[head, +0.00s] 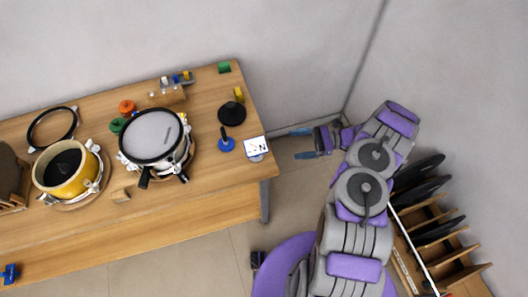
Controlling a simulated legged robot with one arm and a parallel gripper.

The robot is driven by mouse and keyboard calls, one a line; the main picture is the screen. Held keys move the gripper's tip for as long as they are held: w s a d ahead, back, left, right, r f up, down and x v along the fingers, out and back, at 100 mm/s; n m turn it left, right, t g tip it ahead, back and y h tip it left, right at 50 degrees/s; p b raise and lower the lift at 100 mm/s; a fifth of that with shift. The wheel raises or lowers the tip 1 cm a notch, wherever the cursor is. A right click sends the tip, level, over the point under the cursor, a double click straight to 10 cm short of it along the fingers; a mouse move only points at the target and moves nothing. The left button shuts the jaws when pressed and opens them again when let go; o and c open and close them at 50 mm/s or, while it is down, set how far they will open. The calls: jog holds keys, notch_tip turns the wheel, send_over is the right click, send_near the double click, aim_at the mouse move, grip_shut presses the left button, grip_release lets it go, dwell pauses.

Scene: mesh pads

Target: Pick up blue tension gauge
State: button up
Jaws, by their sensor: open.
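A blue gauge-like item (227,145) with a round base and a short upright stem stands on the wooden table near its right end; I take it for the blue tension gauge. My gripper (303,143) is open and empty, with its two blue-tipped fingers pointing left. It is beyond the table's right edge, to the right of the gauge and apart from it. A white marked card (255,147) lies between them at the table edge.
The wooden table (220,188) also holds a white-topped drum (152,134), a yellow drum (66,175), a black hoop (52,127), a black disc (232,113) and small coloured parts. A rack (440,240) of dark discs stands at right.

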notch_tip(320, 180, down, 2)
jog(key=d+f+m, duration=0.1)
jog(key=d, duration=0.1)
jog(key=t+b, duration=0.1)
jog(key=b, duration=0.1)
send_near(256, 158)
jog(key=a+r, duration=0.2)
jog(key=a, duration=0.1)
jog(key=a+r, duration=0.1)
jog(key=shift+w+a, duration=0.25)
jog(key=shift+a, duration=0.15)
jog(key=shift+s+a+r+b, duration=0.15)
jog(key=shift+a+b, duration=0.1)
jog(key=shift+a, duration=1.05)
jog(key=shift+s+a+r+b, duration=0.1)
jog(key=shift+a+b, duration=0.1)
jog(key=shift+a, duration=1.1)
jog(key=shift+c, duration=0.3)
grip_shut()
